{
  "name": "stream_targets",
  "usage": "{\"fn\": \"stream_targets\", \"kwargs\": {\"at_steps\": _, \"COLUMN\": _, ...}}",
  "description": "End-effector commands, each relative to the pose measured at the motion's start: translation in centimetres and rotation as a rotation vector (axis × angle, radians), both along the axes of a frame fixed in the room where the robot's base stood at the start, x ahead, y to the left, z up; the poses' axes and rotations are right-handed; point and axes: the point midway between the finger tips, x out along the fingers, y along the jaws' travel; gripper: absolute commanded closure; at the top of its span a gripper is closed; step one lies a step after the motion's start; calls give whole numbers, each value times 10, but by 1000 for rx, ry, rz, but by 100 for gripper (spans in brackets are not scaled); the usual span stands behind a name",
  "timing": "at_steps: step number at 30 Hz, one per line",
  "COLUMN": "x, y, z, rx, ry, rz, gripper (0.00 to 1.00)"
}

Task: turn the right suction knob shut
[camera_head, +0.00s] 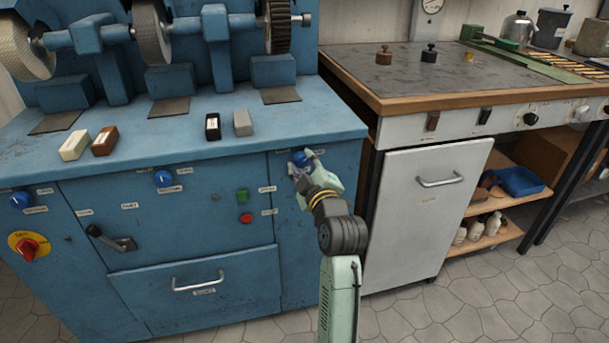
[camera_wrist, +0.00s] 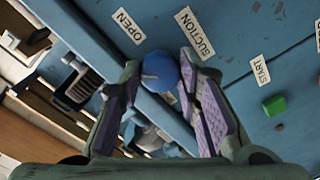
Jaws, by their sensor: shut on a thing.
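The right suction knob (camera_head: 301,158) is a round blue knob on the right end of the blue machine's front panel. My gripper (camera_head: 300,168) reaches it from the front and covers part of it. In the wrist view the blue knob (camera_wrist: 160,72) sits between the two purple-padded fingers of my gripper (camera_wrist: 160,78). The fingers are shut on it. A white pointer line shows on the knob's left side. Labels "OPEN" (camera_wrist: 129,26) and "SUCTION" (camera_wrist: 195,32) stand beside it.
Left and middle blue knobs (camera_head: 21,200) (camera_head: 163,178), a green button (camera_head: 242,195), a red button (camera_head: 246,218) and a red switch (camera_head: 29,246) are on the same panel. A white cabinet (camera_head: 425,215) and wooden-edged bench (camera_head: 470,90) stand close on the right.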

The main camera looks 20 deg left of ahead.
Motion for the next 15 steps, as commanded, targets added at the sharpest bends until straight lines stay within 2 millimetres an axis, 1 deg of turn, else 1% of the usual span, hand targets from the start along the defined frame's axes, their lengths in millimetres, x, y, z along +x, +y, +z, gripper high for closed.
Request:
{"fn": "stream_targets", "kwargs": {"at_steps": 1, "x": 0, "y": -1, "z": -3, "rx": -35, "ry": -29, "rz": -1, "gripper": 97}}
{"fn": "stream_targets", "kwargs": {"at_steps": 15, "x": 0, "y": 0, "z": -2, "rx": -400, "ry": -273, "rz": -3, "gripper": 97}}
